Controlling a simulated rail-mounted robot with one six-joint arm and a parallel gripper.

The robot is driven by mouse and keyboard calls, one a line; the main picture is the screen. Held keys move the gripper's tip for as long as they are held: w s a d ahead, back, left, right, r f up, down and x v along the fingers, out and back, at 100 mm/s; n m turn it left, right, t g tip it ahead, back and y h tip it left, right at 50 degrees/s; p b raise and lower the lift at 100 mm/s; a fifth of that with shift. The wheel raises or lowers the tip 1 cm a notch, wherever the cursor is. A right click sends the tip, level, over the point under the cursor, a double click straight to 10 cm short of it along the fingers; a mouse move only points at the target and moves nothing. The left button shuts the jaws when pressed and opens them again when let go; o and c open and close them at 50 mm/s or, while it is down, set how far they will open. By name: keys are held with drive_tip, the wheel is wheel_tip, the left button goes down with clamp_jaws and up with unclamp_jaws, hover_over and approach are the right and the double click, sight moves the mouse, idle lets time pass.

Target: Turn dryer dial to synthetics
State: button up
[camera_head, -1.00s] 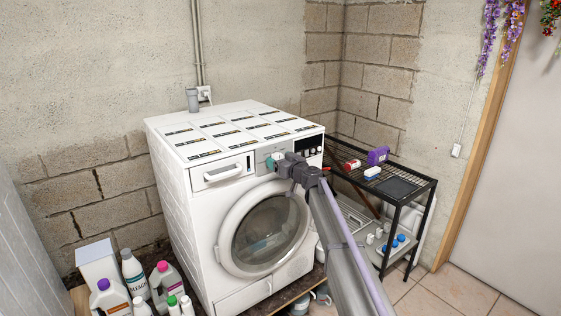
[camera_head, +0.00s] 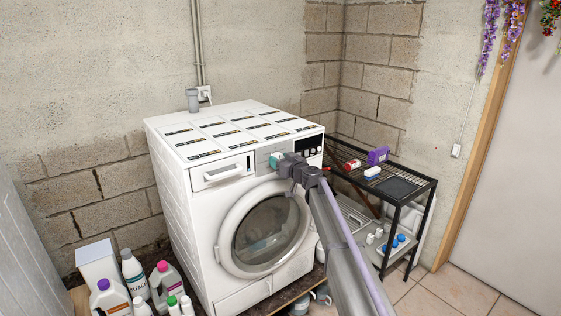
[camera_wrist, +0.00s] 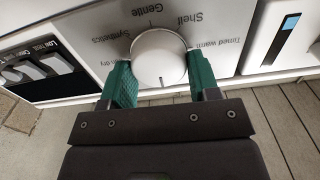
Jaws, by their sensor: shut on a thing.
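The white dryer (camera_head: 188,215) stands against the wall, with a round glass door below its control panel. In the wrist view the round white dial (camera_wrist: 158,57) sits on the grey panel. Labels around it, upside down in this view, read Synthetics, Gentle, Shell and Timed warm. A small dark mark shows on the dial's lower part; I cannot tell surely which label the dial is set to. My gripper (camera_wrist: 160,80) has its green fingers shut on the dial, one on each side. In the head view my gripper (camera_head: 275,160) is at the panel and hides the dial.
A black rack (camera_head: 405,187) with small containers stands close to the right of the dryer. Several bottles (camera_head: 133,272) stand on the left. A row of buttons (camera_wrist: 38,70) is on the panel left of the dial in the wrist view.

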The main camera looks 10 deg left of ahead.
drive_tip(key=m, duration=1.7)
drive_tip(key=f+m+b, duration=0.1)
drive_tip(key=m, duration=0.8)
drive_tip(key=shift+d, duration=0.15)
drive_tip(key=shift+m, duration=0.3)
drive_tip(key=o, duration=0.9)
drive_tip(key=shift+w, duration=0.1)
